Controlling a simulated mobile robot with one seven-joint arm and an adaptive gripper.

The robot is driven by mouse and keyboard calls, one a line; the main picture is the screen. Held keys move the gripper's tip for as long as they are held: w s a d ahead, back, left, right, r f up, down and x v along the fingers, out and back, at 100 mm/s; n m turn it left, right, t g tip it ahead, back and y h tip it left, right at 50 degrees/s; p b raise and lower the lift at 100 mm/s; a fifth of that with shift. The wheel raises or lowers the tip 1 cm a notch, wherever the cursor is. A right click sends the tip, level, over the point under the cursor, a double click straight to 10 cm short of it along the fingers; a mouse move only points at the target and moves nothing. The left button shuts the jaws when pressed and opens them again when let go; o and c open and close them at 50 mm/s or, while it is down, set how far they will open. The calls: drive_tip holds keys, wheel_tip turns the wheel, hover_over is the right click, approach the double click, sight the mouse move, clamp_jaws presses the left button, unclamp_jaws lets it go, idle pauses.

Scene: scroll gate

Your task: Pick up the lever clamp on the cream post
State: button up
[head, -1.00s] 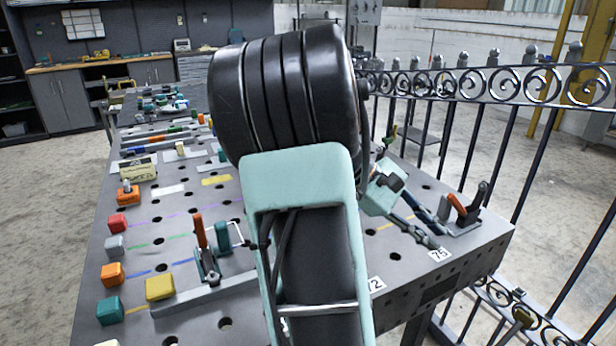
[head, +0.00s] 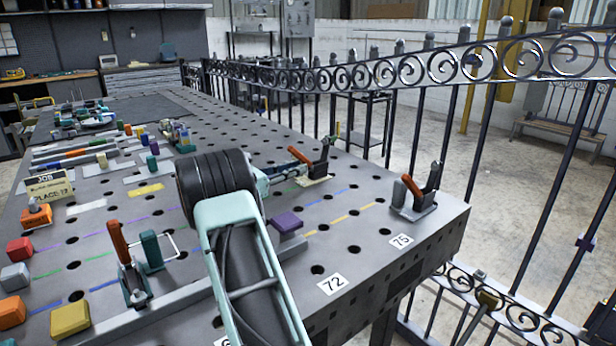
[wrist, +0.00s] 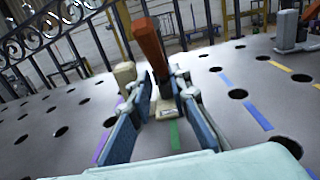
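A lever clamp with an orange handle (head: 300,155) and a dark upright body stands on a cream base (head: 316,182) in the middle of the bench. In the wrist view its orange handle (wrist: 148,48) rises tilted just beyond my fingertips, with a cream block (wrist: 124,75) to its left. My gripper (wrist: 163,95) has its two blue-padded fingers apart, with the lower part of the clamp showing in the gap. Contact cannot be told. In the head view my gripper (head: 266,181) points at the clamp from the left, partly hidden by my black wrist.
A second orange-handled clamp (head: 415,195) stands at the right bench corner, and another (head: 125,260) at front left. A purple block (head: 286,223) sits close below my gripper. A scrolled iron fence (head: 440,70) runs behind the bench.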

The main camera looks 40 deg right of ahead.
sight(312, 164)
drive_tip(key=d, duration=0.2)
drive_tip(key=d+b, duration=0.1)
drive_tip(key=d, duration=0.1)
drive_tip(key=s+d, duration=0.1)
drive_tip(key=d, duration=0.1)
drive_tip(key=shift+f+b, duration=0.15)
drive_tip(key=shift+b, duration=0.2)
drive_tip(key=shift+c, duration=0.2)
clamp_jaws()
drive_tip(key=shift+r, duration=0.2)
